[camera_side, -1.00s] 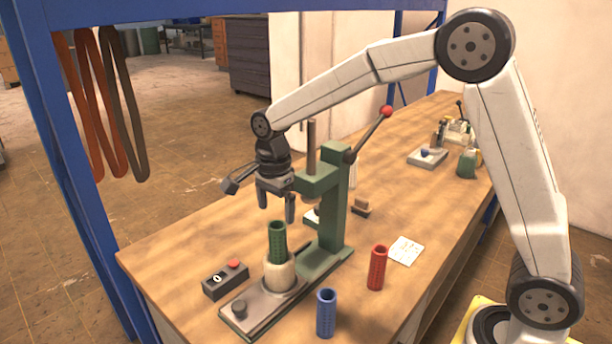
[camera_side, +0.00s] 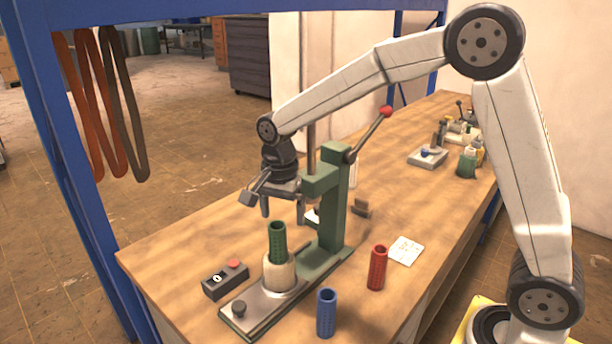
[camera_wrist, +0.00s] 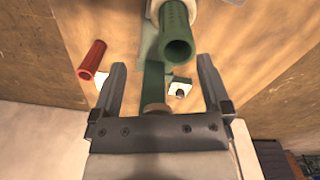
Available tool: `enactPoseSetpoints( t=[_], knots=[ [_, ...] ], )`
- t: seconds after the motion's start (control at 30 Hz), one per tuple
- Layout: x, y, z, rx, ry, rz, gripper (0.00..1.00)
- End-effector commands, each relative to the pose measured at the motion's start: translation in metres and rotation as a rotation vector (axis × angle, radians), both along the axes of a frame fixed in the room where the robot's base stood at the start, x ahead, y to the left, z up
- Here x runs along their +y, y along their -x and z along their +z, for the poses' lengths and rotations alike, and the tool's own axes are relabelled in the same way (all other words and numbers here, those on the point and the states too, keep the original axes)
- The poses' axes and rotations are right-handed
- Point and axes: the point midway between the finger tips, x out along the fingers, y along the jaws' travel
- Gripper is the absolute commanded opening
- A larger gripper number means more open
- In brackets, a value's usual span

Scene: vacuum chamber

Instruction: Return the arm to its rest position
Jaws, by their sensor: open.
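My gripper (camera_side: 283,210) is open and empty in the side view, in the air above and slightly behind the green tube. Its two fingers point down, close to the green press. In the wrist view my gripper (camera_wrist: 160,82) shows both fingers spread with nothing held between them. The green perforated tube (camera_side: 278,243) stands upright in a cream holder (camera_side: 279,273) on the press's base plate. The green tube (camera_wrist: 176,35) also shows in the wrist view, beyond the fingertips.
The green press (camera_side: 334,200) with its red-knobbed lever (camera_side: 370,135) stands right beside my gripper. A blue tube (camera_side: 326,313) and a red tube (camera_side: 377,268) stand at the front. A control box (camera_side: 225,280) sits at left. Bare bench (camera_side: 180,245) lies to the left.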

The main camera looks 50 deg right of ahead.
Motion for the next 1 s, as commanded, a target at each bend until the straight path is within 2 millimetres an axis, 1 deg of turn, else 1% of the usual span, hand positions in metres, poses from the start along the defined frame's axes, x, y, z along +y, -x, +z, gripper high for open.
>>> enactPoseSetpoints(
  t=[0.2, 0.47, 0.67, 0.8, 1.0],
  knots=[
    [-0.002, 0.018, -0.006, 0.009, -0.005, 0.271, 0.98],
    [-0.009, 0.046, -0.017, -0.014, -0.007, 0.572, 0.98],
    [-0.02, 0.08, -0.032, -0.078, 0.013, 0.801, 0.98],
    [-0.028, 0.107, -0.044, -0.13, 0.043, 0.951, 0.98],
    [-0.036, 0.141, -0.058, -0.188, 0.095, 1.132, 0.98]
  ],
)
